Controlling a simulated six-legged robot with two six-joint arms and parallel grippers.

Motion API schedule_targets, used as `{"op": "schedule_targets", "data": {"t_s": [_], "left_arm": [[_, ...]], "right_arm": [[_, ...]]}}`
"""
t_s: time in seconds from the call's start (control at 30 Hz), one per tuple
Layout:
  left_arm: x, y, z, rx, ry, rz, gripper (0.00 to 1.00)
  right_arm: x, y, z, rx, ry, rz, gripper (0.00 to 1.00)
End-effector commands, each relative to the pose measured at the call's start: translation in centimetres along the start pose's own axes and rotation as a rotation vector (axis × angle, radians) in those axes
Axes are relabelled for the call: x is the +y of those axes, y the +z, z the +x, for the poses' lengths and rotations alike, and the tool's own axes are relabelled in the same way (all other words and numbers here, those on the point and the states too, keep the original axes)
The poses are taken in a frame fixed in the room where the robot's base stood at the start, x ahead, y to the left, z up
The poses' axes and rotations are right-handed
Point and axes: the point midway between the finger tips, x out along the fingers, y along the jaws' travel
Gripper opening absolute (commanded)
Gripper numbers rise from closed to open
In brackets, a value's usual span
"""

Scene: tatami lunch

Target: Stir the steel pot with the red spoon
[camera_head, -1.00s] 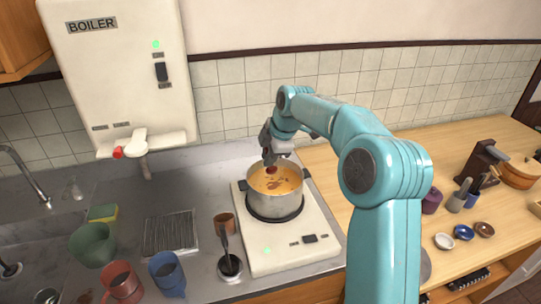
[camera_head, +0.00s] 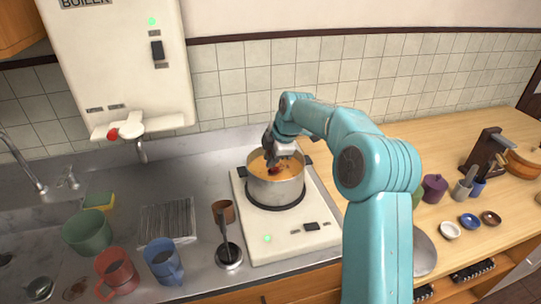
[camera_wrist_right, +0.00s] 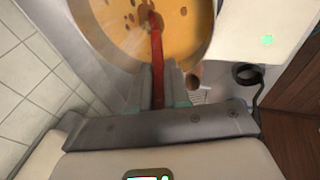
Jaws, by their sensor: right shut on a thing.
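The steel pot (camera_head: 276,188) stands on the white cooker (camera_head: 290,232) and holds an orange soup with brown bits. My right gripper (camera_head: 277,145) is above the pot's back rim, pointing down. It is shut on the red spoon (camera_wrist_right: 156,62), whose shaft runs from between the fingers into the soup in the right wrist view. The spoon's lower end is hidden in the soup there. In the head view only a small red part of the spoon (camera_head: 274,168) shows. My left gripper is not in view.
Small bowls (camera_head: 450,230) sit on the right counter.

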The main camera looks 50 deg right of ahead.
Motion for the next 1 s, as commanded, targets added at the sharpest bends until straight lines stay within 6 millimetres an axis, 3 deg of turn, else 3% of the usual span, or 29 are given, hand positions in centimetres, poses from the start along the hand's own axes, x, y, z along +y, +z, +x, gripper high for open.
{"op": "schedule_targets", "data": {"t_s": [0.5, 1.0], "left_arm": [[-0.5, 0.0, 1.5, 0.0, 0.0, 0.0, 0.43], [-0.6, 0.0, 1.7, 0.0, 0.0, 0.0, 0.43]], "right_arm": [[0.0, 1.7, 4.1, 0.0, 0.0, 0.001, 0.0], [0.0, 2.0, 4.8, 0.0, 0.001, 0.0, 0.0]]}}
